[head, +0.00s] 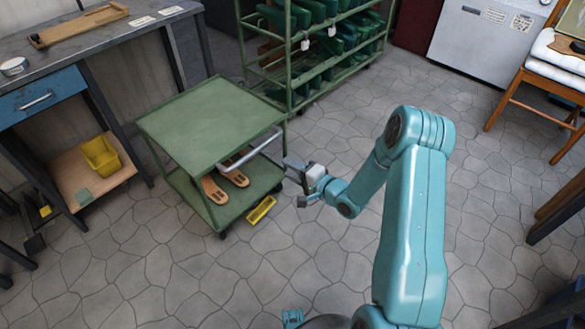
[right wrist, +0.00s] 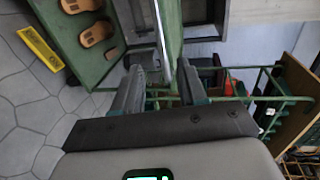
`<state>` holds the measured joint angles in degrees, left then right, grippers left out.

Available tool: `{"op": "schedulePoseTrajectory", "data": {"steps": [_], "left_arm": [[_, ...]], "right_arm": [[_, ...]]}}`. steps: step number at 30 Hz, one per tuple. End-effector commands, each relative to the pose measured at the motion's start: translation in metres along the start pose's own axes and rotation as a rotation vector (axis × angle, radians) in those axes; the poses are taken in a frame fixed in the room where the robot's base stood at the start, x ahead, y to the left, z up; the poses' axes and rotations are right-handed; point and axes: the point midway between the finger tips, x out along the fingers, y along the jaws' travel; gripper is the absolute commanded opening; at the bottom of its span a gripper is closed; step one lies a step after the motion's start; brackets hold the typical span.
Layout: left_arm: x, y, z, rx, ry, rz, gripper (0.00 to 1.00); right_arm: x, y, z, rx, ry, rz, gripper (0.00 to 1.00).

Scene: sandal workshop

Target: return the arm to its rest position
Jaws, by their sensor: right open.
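My right arm (head: 412,230) is teal and reaches from the bottom right towards the green trolley (head: 205,115). Its right gripper (head: 295,182) is open and empty, just right of the trolley's metal handle (head: 252,150). In the right wrist view the two dark fingers of the gripper (right wrist: 160,68) stand apart, and the handle bar (right wrist: 161,35) shows ahead, in the space between them. How far the bar is from the fingertips is hard to tell.
Brown sandals (head: 224,185) lie on the trolley's lower shelf. A yellow object (head: 261,210) is on the floor beside it. A green rack (head: 300,90) stands behind, a workbench (head: 90,45) at left, a chair (head: 515,95) at right. The stone floor around the arm is clear.

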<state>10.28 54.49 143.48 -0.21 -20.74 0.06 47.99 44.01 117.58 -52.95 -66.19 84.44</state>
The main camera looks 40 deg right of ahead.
Motion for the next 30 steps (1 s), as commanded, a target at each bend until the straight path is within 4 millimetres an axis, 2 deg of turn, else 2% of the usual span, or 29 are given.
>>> {"op": "schedulePoseTrajectory", "data": {"steps": [11,14,17,20,21,23,24,26,27,30], "left_arm": [[0.000,0.000,0.000,-0.001,0.000,0.000,0.43],[0.000,0.000,0.000,-0.001,0.000,0.000,0.43],[0.000,0.000,0.000,-0.001,0.000,0.000,0.43],[0.000,0.000,0.000,-0.001,0.000,0.000,0.43],[0.000,0.000,0.000,-0.001,0.000,0.000,0.43],[0.000,0.000,0.000,-0.001,0.000,0.000,0.43],[0.000,0.000,0.000,-0.001,0.000,0.000,0.43],[0.000,0.000,0.000,-0.001,0.000,0.000,0.43],[0.000,0.000,0.000,-0.001,0.000,0.000,0.43],[0.000,0.000,0.000,-0.001,0.000,0.000,0.43]], "right_arm": [[0.001,0.000,0.000,0.000,-0.001,0.000,0.42],[0.007,-0.005,0.011,-0.004,-0.025,-0.008,0.42],[0.028,-0.014,0.052,-0.008,-0.112,-0.024,0.42],[0.046,-0.014,0.128,0.033,-0.235,0.003,0.42],[0.048,-0.006,0.162,0.046,-0.273,0.053,0.42],[0.044,0.017,0.208,0.009,-0.318,0.163,0.42],[0.035,0.035,0.235,-0.043,-0.349,0.250,0.42],[0.013,0.066,0.269,-0.154,-0.406,0.387,0.42],[-0.005,0.086,0.286,-0.234,-0.451,0.479,0.42],[-0.057,0.127,0.309,-0.432,-0.583,0.678,0.42]]}}
